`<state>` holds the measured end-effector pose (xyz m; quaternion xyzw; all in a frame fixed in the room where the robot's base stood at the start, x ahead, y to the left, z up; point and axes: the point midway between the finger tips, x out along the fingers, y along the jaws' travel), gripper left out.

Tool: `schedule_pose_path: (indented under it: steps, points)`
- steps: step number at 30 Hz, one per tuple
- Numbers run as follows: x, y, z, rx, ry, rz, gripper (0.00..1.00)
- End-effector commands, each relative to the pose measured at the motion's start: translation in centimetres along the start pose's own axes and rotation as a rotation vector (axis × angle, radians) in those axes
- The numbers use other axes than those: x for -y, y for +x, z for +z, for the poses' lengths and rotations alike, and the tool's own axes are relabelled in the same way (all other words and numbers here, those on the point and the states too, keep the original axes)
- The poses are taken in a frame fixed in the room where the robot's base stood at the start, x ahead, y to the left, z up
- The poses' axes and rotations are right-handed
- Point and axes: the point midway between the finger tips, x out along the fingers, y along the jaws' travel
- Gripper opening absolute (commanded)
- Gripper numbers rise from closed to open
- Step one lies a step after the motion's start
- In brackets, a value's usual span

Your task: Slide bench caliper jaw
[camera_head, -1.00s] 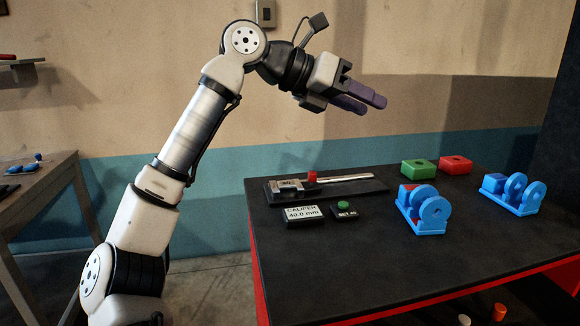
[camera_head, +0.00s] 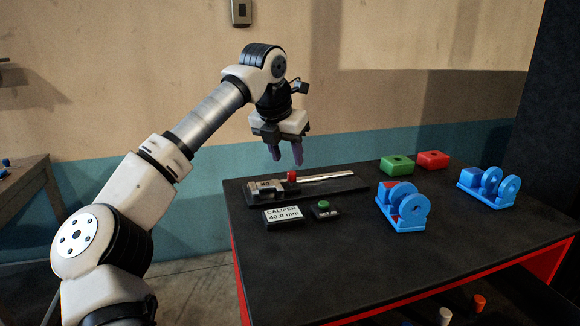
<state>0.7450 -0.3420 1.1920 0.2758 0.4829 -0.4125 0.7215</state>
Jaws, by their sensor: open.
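The bench caliper (camera_head: 328,189) lies on a dark base near the back left of the black table. It has a bright metal bar, a grey jaw block at its left end and a red knob (camera_head: 292,176) on top. A display (camera_head: 283,215) in front of it reads "CALIPER 40.0 mm". A small box with a green button (camera_head: 323,206) sits to the right of the display. My gripper (camera_head: 287,163) is open and empty, pointing down just above the caliper near the red knob. A small gap seems to remain between fingertips and knob.
A green block (camera_head: 397,165) and a red block (camera_head: 433,159) stand at the back right. Two blue brackets with discs, one nearer (camera_head: 402,207) and one farther right (camera_head: 488,187), stand on the table (camera_head: 420,260). The table's front middle is clear.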

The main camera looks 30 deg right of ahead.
Motion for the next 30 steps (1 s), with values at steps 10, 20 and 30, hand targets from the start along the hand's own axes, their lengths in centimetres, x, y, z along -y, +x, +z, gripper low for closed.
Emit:
schedule_pose_path:
  steps: [10, 20, 30]
  points:
    - [0.0, 4.7, 0.0, 0.001, 0.0, -0.001, 0.41]
    - [0.0, 5.1, 0.0, 0.001, 0.001, -0.001, 0.41]
    - [0.0, 5.0, 0.0, 0.001, 0.001, -0.001, 0.0]
